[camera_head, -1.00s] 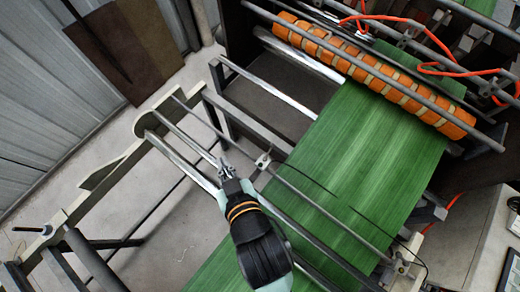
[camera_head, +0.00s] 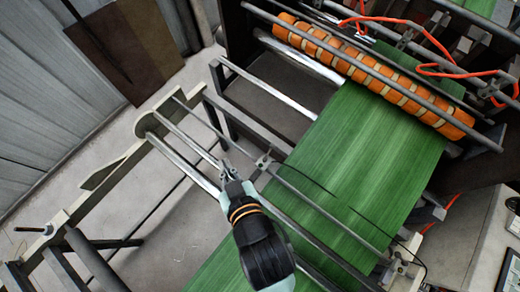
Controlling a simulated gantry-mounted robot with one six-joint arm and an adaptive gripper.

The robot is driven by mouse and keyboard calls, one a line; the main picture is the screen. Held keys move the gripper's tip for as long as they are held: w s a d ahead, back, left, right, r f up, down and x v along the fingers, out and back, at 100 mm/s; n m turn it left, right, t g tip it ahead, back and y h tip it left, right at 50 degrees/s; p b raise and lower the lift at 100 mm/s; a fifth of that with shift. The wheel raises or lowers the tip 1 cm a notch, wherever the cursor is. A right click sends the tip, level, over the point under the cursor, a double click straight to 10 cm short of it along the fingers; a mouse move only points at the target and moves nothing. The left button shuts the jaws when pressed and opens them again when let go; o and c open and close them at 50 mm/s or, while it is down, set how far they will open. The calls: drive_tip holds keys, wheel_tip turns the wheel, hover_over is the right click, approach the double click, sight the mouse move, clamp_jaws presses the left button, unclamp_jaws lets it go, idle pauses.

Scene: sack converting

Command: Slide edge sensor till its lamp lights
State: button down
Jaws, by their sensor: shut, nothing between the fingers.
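A small grey sensor bracket (camera_head: 263,161) sits on a thin rod at the left edge of the green web (camera_head: 365,150). A second small bracket (camera_head: 398,264) sits on the same rod beyond the web's right edge, with a dark cable by it. I cannot tell a lamp or whether one is lit on either. My gripper (camera_head: 226,168) is shut and empty. In the picture it is just left of the left bracket, over the bare rods, with a gap between them. Whether it touches a rod is unclear.
An orange slatted roller (camera_head: 375,73) spans the web at the top, with orange air hoses (camera_head: 420,68) above it. Metal rods (camera_head: 182,160) run to a pale side frame (camera_head: 105,172) at left. Open floor (camera_head: 165,235) shows at lower left.

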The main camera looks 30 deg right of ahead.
drive_tip(key=shift+s+d+p, duration=0.4)
drive_tip(key=shift+s+p, duration=0.35)
drive_tip(key=shift+s, duration=0.1)
drive_tip(key=shift+s+d+p, duration=0.35)
drive_tip(key=shift+s+p, duration=0.45)
drive_tip(key=shift+s+d+p, duration=0.4)
drive_tip(key=shift+s+p, duration=0.35)
drive_tip(key=shift+s, duration=0.1)
idle(5.5)
